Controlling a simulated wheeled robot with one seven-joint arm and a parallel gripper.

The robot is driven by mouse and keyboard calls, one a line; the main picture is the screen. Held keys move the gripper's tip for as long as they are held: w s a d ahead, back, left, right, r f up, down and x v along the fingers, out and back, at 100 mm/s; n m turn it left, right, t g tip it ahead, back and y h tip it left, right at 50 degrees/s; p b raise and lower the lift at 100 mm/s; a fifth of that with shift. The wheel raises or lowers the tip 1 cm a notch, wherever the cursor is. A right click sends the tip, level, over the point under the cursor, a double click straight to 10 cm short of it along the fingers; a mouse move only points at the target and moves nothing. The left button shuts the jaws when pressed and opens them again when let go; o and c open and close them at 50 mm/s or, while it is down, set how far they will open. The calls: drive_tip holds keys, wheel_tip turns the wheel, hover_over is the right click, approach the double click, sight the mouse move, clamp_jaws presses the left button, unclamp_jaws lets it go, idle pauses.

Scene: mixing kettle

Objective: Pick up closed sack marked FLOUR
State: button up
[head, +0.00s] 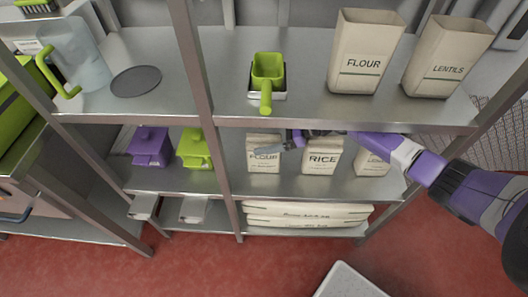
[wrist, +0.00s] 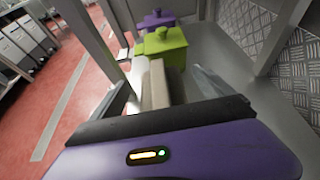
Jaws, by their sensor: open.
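The closed sack marked FLOUR (head: 263,160) is small and cream-coloured and stands upright on the middle shelf. My gripper (head: 277,144) is at the sack's upper right in the head view, and partly covers its label. In the wrist view a beige block-like thing, seemingly this sack (wrist: 156,86), lies between the two fingers of my gripper (wrist: 163,88). The gripper is open, and I cannot tell whether either finger touches the sack. A larger open-topped bag, also marked FLOUR (head: 363,64), stands on the top shelf.
A closed RICE sack (head: 321,158) and another closed sack (head: 371,163) stand to the right, near my arm. Green (head: 195,150) and purple (head: 149,146) lidded containers are to the left, past a shelf post (head: 199,90). The top shelf (head: 220,75) is above. Large sacks (head: 305,215) lie below.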

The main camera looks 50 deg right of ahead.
clamp_jaws()
drive_tip(key=shift+r, duration=0.1)
drive_tip(key=shift+r, duration=0.1)
idle(0.3)
